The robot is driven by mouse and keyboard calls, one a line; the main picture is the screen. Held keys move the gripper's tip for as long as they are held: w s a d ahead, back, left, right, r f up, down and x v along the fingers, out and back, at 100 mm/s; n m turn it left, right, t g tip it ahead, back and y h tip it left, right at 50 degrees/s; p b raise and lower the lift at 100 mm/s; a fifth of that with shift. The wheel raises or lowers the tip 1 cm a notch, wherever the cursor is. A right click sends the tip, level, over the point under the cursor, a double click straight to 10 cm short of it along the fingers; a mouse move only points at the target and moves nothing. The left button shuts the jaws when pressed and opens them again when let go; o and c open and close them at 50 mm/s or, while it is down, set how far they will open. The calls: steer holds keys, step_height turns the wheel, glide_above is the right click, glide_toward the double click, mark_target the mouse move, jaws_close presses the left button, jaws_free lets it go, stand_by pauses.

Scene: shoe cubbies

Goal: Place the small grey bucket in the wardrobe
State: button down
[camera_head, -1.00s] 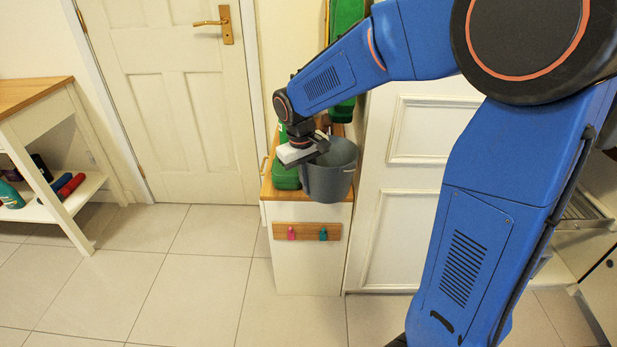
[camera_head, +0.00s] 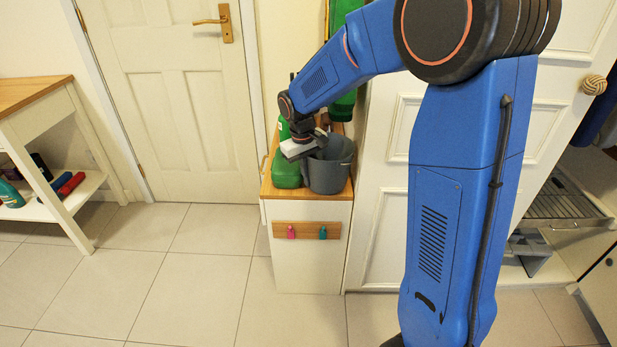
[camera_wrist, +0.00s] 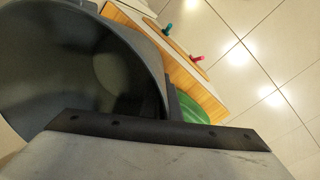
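The small grey bucket (camera_head: 332,174) stands upright at the wooden top of the narrow white cabinet (camera_head: 309,259). I cannot tell whether its base bears on the top. My gripper (camera_head: 312,147) is at the bucket's left rim and appears shut on it. In the wrist view the bucket (camera_wrist: 80,60) is empty inside, and its wall runs down behind a dark finger edge (camera_wrist: 160,130) that hides the grip. At the right, a white panelled door (camera_head: 391,226) with a knotted knob (camera_head: 594,85) stands beside an open wardrobe space with a wire rack (camera_head: 560,206).
Green containers (camera_head: 287,174) stand left of the bucket, close to it. Pink and teal hooks (camera_head: 323,233) are on the cabinet front. A shelf bench (camera_head: 38,92) with bottles is at the left. The tiled floor between is clear. My arm hides part of the white door.

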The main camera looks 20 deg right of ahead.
steer(key=shift+f, duration=0.1)
steer(key=c, duration=2.4)
jaws_free()
steer(key=shift+f, duration=0.1)
steer(key=o, duration=0.4)
